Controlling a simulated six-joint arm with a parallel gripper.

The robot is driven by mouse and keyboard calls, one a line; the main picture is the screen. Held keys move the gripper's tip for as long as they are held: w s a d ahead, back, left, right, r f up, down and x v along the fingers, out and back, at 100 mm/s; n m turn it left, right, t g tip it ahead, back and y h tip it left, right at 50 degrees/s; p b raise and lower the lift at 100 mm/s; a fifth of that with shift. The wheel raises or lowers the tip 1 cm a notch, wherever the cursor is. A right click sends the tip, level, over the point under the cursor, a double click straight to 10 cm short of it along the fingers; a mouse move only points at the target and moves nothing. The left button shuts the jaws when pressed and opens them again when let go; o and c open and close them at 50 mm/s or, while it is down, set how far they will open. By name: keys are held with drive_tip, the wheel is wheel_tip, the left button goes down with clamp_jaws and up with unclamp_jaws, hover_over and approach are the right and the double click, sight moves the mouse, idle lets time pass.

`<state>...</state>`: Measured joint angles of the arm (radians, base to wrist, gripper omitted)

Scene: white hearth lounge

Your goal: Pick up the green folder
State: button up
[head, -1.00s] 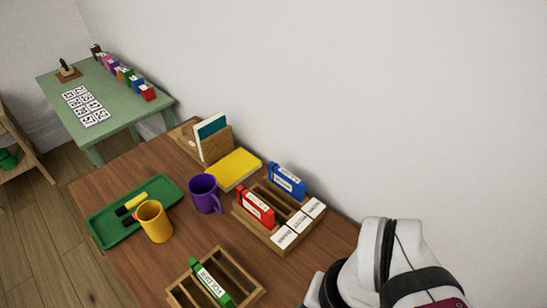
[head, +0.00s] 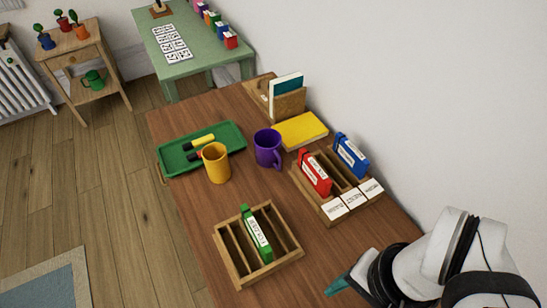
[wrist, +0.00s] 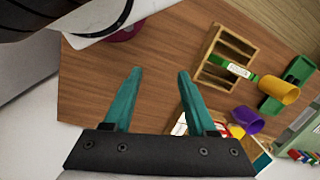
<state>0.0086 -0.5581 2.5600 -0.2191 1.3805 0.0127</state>
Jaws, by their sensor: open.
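The green folder (head: 256,232) is a small green block with a white label. It stands in a slot of a wooden rack (head: 286,258) at the front of the brown table, in the head view. In the wrist view the green folder (wrist: 238,69) shows at the upper right in its rack (wrist: 238,40). My gripper (wrist: 160,72) is open and empty, its two teal fingers apart. In the head view one teal fingertip of my gripper (head: 340,286) shows at the table's right side, to the right of the rack and apart from it.
A second wooden rack (head: 309,191) holds a red folder (head: 314,173), a blue folder (head: 351,155) and white label blocks. A yellow mug (head: 216,163), a purple mug (head: 267,148), a green tray (head: 175,163) and a yellow book (head: 300,131) stand farther back. A white wall borders the right.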

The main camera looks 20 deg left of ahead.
drive_tip(key=r+n+h, duration=0.2)
drive_tip(key=n+h, duration=0.1)
drive_tip(key=n, duration=1.1)
hover_over(255, 227)
drive_tip(key=w+a, duration=0.1)
drive_tip(key=shift+n+g, duration=0.3)
drive_tip(key=shift+g, duration=0.1)
drive_tip(key=f, duration=1)
drive_tip(key=s+d+f, duration=0.1)
drive_tip(key=f, duration=0.5)
clamp_jaws()
